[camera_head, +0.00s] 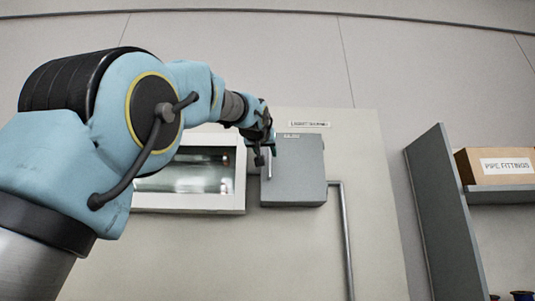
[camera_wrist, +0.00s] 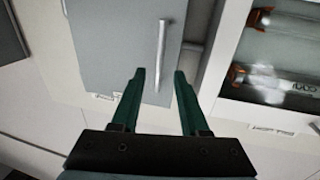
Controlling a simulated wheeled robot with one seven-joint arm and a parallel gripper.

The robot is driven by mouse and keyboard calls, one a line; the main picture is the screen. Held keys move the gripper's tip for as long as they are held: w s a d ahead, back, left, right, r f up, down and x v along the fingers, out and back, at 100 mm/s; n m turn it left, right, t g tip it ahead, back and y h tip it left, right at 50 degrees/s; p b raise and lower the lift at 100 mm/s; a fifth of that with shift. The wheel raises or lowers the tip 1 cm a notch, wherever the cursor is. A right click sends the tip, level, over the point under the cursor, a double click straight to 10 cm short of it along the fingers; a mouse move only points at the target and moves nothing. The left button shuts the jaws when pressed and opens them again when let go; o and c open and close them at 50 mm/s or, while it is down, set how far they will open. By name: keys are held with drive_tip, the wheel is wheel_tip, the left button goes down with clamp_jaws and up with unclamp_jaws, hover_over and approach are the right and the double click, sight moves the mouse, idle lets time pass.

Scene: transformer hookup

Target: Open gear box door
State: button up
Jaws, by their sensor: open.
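The grey gear box (camera_head: 300,172) is mounted on the wall panel in the head view, and its door looks shut. Its door face also fills the upper left middle of the wrist view (camera_wrist: 112,40). A metal bar handle (camera_wrist: 162,45) stands out near one edge of the door. My gripper (camera_wrist: 159,72) is open, with its two green fingers apart and nothing between their bases. The near end of the handle appears between the fingertips in the wrist view; I cannot tell the depth gap. In the head view my gripper (camera_head: 264,148) is at the box's left edge and partly covers it.
A glass-fronted white case (camera_head: 190,178) is left of the box, partly behind my arm. A conduit (camera_head: 345,240) runs down from the box's right side. A shelf (camera_head: 440,215) with a pipe fittings carton (camera_head: 497,166) stands at the right.

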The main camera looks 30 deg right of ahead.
sight(269, 159)
drive_tip(key=p+x, duration=0.3)
drive_tip(key=x, duration=0.2)
drive_tip(key=shift+r+p, duration=0.2)
drive_tip(key=shift+p, duration=0.1)
drive_tip(key=shift+w+d+f+p, duration=0.2)
drive_tip(key=shift+w+d+p, duration=0.2)
drive_tip(key=shift+w+d, duration=0.15)
clamp_jaws()
idle(0.8)
